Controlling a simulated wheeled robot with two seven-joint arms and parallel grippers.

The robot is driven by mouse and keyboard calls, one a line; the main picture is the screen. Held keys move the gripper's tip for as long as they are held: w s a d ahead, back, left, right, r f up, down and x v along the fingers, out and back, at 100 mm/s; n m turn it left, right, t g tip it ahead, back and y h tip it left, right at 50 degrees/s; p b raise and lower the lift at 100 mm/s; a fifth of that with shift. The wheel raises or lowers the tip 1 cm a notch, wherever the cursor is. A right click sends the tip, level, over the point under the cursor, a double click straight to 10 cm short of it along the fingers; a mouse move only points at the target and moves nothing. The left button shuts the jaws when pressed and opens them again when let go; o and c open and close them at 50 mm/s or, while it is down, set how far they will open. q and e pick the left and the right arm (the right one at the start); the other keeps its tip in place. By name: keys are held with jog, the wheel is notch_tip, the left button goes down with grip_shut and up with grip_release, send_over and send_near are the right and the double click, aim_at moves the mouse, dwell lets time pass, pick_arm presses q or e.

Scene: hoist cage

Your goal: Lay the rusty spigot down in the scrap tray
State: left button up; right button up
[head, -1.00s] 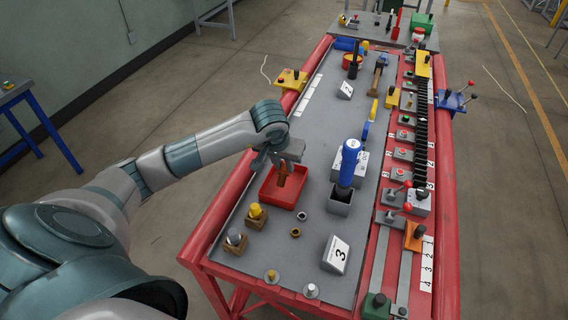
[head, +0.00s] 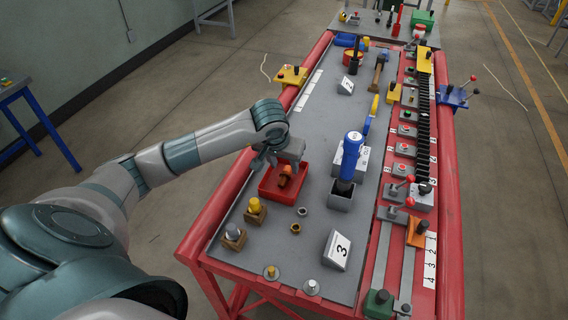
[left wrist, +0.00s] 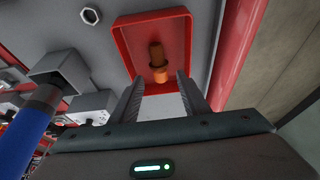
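The rusty spigot (head: 287,173) is an orange-brown stubby part with a collar. It is inside the red scrap tray (head: 266,191) and appears to lie on its floor. In the left wrist view the spigot (left wrist: 158,60) shows just beyond my fingertips, within the walls of the tray (left wrist: 124,50). My left gripper (head: 276,161) is above the tray; in the left wrist view its fingers (left wrist: 160,86) are apart, with clear gaps beside the spigot. In the head view the gripper hides part of the spigot and tray. My right gripper is not in view.
A blue-topped cylinder (head: 350,154) stands in a grey socket right of the tray. Wooden blocks with a yellow-topped peg (head: 255,206) and a grey-topped peg (head: 233,233) stand in front, near two small nuts. The red bench rail (head: 222,200) runs along the left.

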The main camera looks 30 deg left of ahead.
pick_arm(q)
jog(key=shift+s+r, duration=0.15)
jog(key=shift+r, duration=0.35)
jog(key=b+v, duration=0.4)
jog(key=v, duration=1.2)
jog(key=shift+s+r, duration=0.1)
jog(key=shift+r, duration=0.1)
